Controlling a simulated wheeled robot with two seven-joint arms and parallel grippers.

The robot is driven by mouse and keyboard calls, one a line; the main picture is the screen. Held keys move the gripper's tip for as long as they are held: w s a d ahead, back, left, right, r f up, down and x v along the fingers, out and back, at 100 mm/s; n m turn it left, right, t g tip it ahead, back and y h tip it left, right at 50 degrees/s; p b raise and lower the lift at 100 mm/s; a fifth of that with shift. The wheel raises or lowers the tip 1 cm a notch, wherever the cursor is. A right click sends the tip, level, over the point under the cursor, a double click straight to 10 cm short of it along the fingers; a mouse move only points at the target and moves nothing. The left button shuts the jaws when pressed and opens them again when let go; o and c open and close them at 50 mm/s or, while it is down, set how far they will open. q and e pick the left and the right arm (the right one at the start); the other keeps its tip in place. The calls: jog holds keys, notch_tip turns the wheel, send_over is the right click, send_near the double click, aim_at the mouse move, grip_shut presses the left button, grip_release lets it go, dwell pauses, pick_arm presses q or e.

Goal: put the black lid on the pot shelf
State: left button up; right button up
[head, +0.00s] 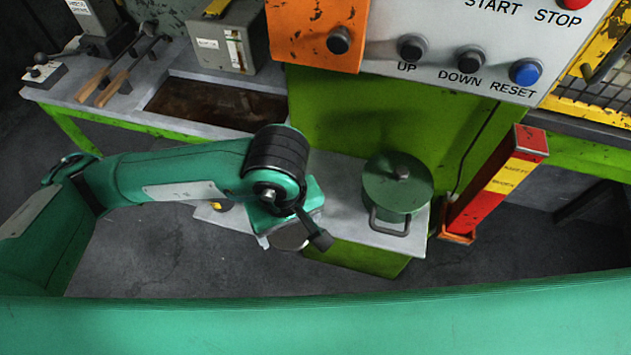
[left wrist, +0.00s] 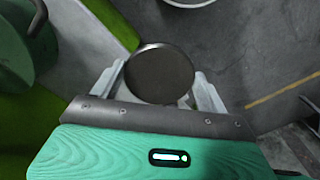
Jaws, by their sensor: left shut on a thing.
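My left gripper (head: 290,228) is shut on the black lid (head: 291,238), which shows as a partly hidden disc under the gripper. In the left wrist view the lid (left wrist: 160,74) is a dark round disc between the two fingers. The gripper holds it near the front left of the pot shelf (head: 345,190), a grey slab on a green base. A green lidded pot (head: 398,185) stands on the right part of the shelf. The pot also shows at the left of the left wrist view (left wrist: 20,50). The shelf's left part is mostly hidden behind my arm. My right gripper is out of view.
Behind the shelf is the green press body with a control panel (head: 450,45) above it. A red and yellow post (head: 497,185) stands to the right of the shelf. A grey bench (head: 155,85) with tools is at the back left. Grey floor lies in front.

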pick_arm(q)
jog(key=w+d+p, duration=0.1)
jog(key=w, duration=0.2)
jog(key=w+d+f+p, duration=0.1)
jog(key=w+p, duration=0.1)
jog(key=w, duration=0.2)
jog(key=w+d+f+p, duration=0.1)
jog(key=w, duration=0.3)
jog(key=shift+d+f+p, duration=0.15)
jog(key=shift+d+p, duration=0.2)
jog(key=shift+p, duration=0.05)
notch_tip(320, 180, down, 3)
jog(key=shift+f+p, duration=0.2)
jog(key=shift+p, duration=0.65)
jog(key=shift+w+f+p, duration=0.15)
jog(key=shift+f+p, duration=0.3)
jog(key=shift+p, duration=0.05)
jog(key=shift+f, duration=0.2)
jog(key=shift+w+f+b, duration=0.1)
jog(key=shift+f+b, duration=0.1)
jog(key=shift+b, duration=0.1)
jog(key=o, duration=1)
